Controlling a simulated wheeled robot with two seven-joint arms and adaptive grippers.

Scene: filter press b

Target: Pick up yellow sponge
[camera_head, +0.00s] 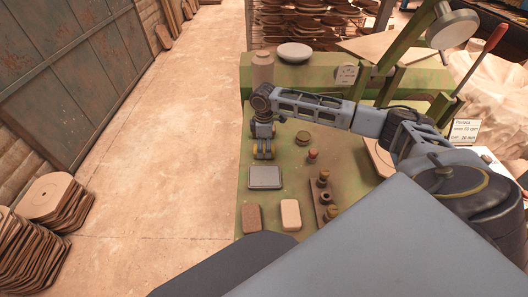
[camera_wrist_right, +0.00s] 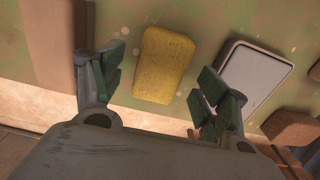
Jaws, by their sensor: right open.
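The yellow sponge (camera_wrist_right: 165,65) lies flat on the worn green surface in the right wrist view. My right gripper is open and holds nothing. In the head view, my right gripper (camera_head: 263,151) points down over the left part of the green bench and covers the place of the sponge, so I cannot make the sponge out clearly there. My left gripper is not in view.
A grey rectangular pad (camera_head: 265,177) lies just in front of the right gripper, beside it in the wrist view (camera_wrist_right: 256,72). A brown block (camera_head: 251,217) and a beige block (camera_head: 291,214) lie nearer. A tan cylinder (camera_head: 262,68) stands behind. The green bench (camera_head: 243,190) ends close on the left.

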